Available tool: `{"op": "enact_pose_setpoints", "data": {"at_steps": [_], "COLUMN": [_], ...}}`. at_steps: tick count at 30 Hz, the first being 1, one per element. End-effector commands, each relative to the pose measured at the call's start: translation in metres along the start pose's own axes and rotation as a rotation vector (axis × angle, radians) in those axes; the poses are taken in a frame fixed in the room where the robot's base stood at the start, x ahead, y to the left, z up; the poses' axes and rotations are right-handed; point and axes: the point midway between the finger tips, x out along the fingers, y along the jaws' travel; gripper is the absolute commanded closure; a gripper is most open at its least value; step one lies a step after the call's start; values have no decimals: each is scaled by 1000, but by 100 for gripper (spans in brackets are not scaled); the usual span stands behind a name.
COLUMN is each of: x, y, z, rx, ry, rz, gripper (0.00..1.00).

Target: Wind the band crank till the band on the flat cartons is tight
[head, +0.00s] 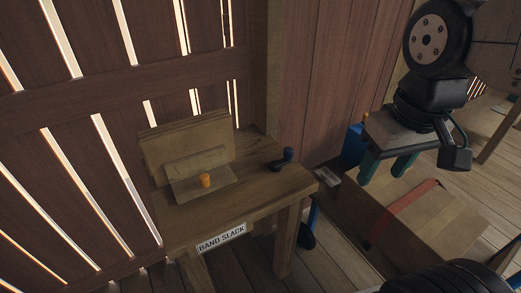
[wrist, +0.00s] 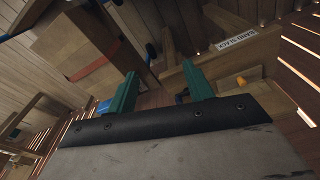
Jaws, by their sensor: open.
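The flat cartons (head: 185,143) stand upright as a brown stack at the back of a small wooden bench (head: 245,192). A sloped board with an orange knob (head: 206,180) is in front of them; the knob also shows in the wrist view (wrist: 240,80). A dark blue crank-like handle (head: 283,158) sits at the bench's right end. I cannot tell which of these is the band crank. A label (head: 222,240) on the bench front reads BAND SLACK. I cannot make out the band itself. My gripper (head: 385,172) is open and empty, in the air right of the bench, apart from it.
A large cardboard box (head: 425,215) with a red strap (head: 402,212) is on the right, below my gripper. A blue object (head: 353,147) stands behind it. A slatted wooden wall (head: 60,110) closes off the back left. The air between gripper and bench looks clear.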

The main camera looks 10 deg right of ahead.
Motion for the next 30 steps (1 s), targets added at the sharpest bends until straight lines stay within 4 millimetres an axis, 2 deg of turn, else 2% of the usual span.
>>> {"op": "enact_pose_setpoints", "data": {"at_steps": [5,11,17,21,24,27,30], "x": [3,28,81,131,166,195,215], "y": [1,-4,-7,-9,-11,-13,-14], "z": [-59,-147,-230,-281,-308,-326,-338], "rx": [-154,-401,-639,-798,-896,-972,-1022], "ry": [-26,-49,-71,-83,-89,-94,-96], "rz": [-4,-15,-30,-43,-51,-59,-63], "gripper": [48,48,48,48,48,48,48]}}
